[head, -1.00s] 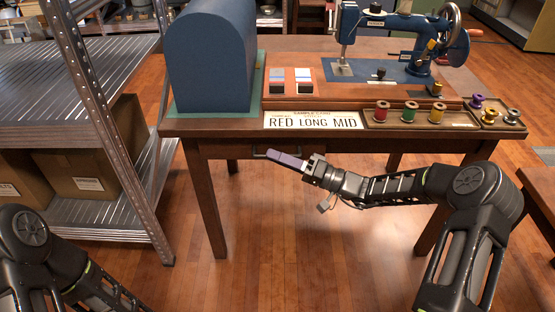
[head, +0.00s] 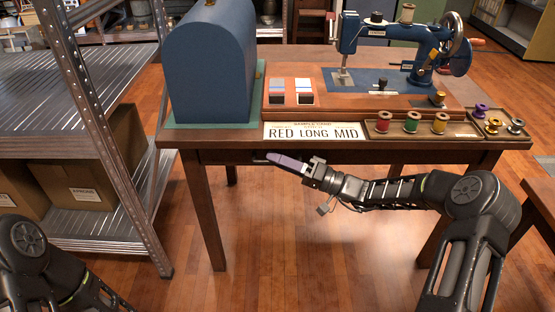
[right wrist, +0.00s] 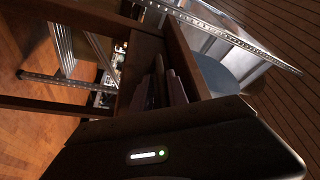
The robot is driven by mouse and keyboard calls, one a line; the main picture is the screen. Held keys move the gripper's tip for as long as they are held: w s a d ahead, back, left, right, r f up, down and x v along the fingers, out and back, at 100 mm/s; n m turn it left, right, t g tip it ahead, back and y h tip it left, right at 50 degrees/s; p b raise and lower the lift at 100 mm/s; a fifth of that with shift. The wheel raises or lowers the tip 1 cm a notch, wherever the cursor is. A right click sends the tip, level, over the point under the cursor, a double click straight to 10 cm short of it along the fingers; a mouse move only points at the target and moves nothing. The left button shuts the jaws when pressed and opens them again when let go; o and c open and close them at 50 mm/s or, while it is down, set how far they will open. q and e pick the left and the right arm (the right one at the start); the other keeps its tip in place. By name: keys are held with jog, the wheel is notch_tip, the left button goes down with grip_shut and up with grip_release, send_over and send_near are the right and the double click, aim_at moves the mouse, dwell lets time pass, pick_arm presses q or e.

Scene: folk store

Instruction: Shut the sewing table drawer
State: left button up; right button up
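The sewing table (head: 340,72) is dark wood. Its drawer front (head: 345,157) shows as a narrow band under the tabletop edge. I cannot tell how far out the drawer stands. A small dark handle (head: 260,161) shows at the band's left part. My right gripper (head: 272,159) has its purple fingers at that handle, just below the table edge. I cannot tell whether they touch it. In the right wrist view the fingers (right wrist: 162,90) look close together, with nothing clear between them. My left arm shows at lower left, its gripper outside the view.
On the tabletop are a blue domed case (head: 212,65), a blue sewing machine (head: 400,45), a sign (head: 310,131) and a tray (head: 455,130) of thread spools. A metal shelf (head: 85,125) with cardboard boxes stands at left. Open wooden floor (head: 300,250) lies below the table.

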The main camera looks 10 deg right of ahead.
jog(key=shift+d, duration=0.1)
jog(key=p+v, duration=0.1)
jog(key=v, duration=0.6)
jog(key=shift+s+d, duration=0.25)
jog(key=shift+f, duration=0.1)
jog(key=s+a+f+m+g+h, duration=0.15)
jog(key=s+a+f+g, duration=0.25)
jog(key=s+a+f, duration=0.4)
jog(key=s+a+f+g+h, duration=0.35)
jog(key=a+f+g, duration=0.2)
jog(key=f, duration=0.45)
jog(key=s+f+g+h, duration=0.1)
jog(key=s+f+h, duration=0.3)
jog(key=s+f, duration=0.4)
jog(key=s+f+g+h, duration=0.1)
jog(key=s+f+h, duration=0.4)
jog(key=s, duration=0.5)
notch_tip(320, 180, up, 26)
jog(key=s+a+t+y+p, duration=0.1)
jog(key=a+p, duration=0.1)
jog(key=p, duration=2.4)
jog(key=shift+s+a+f, duration=0.2)
jog(key=shift+s+f, duration=0.05)
jog(key=shift+s, duration=0.15)
